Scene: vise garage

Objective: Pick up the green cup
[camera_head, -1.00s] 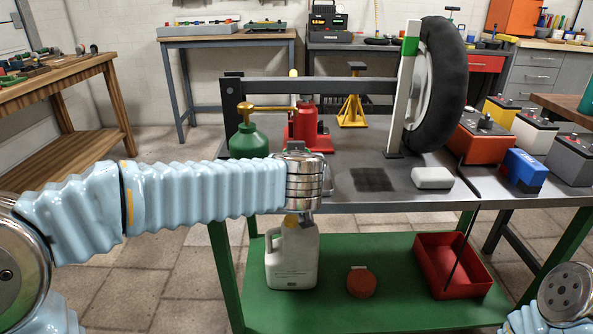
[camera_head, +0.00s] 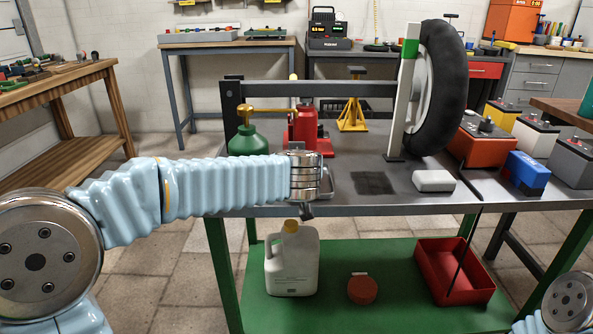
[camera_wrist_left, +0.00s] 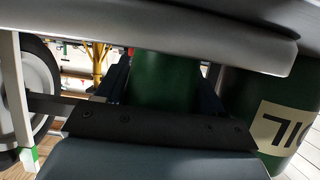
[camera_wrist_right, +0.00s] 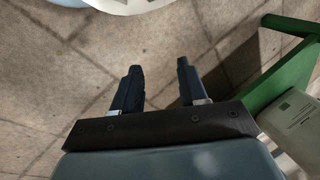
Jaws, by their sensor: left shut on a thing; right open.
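The green cup (camera_wrist_left: 165,82) shows in the left wrist view as a dark green cylinder between the two dark fingers of my left gripper (camera_wrist_left: 163,75), which is shut on it. The left wrist view appears upside down, and its top is filled by a grey surface. In the head view the cup and left fingers are hidden behind my left wrist, which is over the front edge of the metal workbench (camera_head: 400,199). My right gripper (camera_wrist_right: 157,75) is open and empty above the tiled floor in the right wrist view.
A green oil can (camera_head: 248,140) with a brass spout and a red jack (camera_head: 303,133) stand behind my left forearm. A mounted tyre (camera_head: 440,90) and a white block (camera_head: 434,181) are to the right. A jug (camera_head: 293,262) and red tray (camera_head: 452,278) rest on the green lower shelf (camera_head: 395,255).

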